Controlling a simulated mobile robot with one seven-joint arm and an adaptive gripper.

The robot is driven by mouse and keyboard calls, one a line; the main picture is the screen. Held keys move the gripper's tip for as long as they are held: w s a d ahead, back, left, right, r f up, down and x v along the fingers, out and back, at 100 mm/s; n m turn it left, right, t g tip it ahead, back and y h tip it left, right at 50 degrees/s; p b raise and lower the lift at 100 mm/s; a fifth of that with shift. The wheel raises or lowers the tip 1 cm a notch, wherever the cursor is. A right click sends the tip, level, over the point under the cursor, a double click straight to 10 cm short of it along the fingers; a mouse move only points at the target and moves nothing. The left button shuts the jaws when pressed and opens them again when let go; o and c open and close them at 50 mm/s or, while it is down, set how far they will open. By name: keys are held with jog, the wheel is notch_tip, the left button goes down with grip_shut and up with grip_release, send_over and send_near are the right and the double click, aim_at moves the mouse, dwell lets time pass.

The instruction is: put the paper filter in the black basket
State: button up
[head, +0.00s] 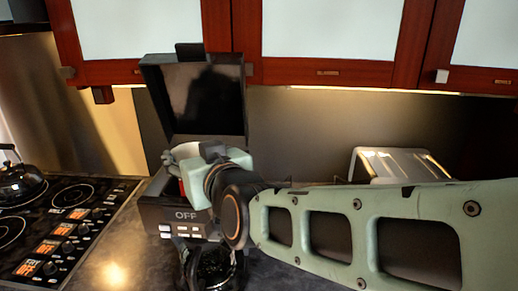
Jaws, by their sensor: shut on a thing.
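My gripper (178,158) is over the top of a black coffee machine (158,213), just in front of its raised dark lid (203,98). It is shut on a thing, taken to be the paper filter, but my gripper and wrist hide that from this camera. The black basket cannot be made out; my gripper and wrist cover the top opening of the machine. Whether the filter touches the basket cannot be told.
A dark glass carafe (216,267) stands under the machine's OFF panel. A stove (62,222) with a black kettle (20,182) is at the left. A shiny metal appliance (400,165) stands behind my arm. Red-framed cabinets (330,72) hang above.

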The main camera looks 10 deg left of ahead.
notch_tip(320, 180, down, 2)
jog(key=shift+f+b, duration=0.3)
jog(key=shift+b, duration=0.15)
jog(key=shift+f, duration=0.2)
jog(key=shift+s+d+f+b, duration=0.1)
jog(key=shift+f+b, duration=0.1)
jog(key=shift+b, duration=0.2)
jog(key=o, duration=0.9)
jog(key=shift+f, duration=0.1)
jog(key=shift+r, duration=0.2)
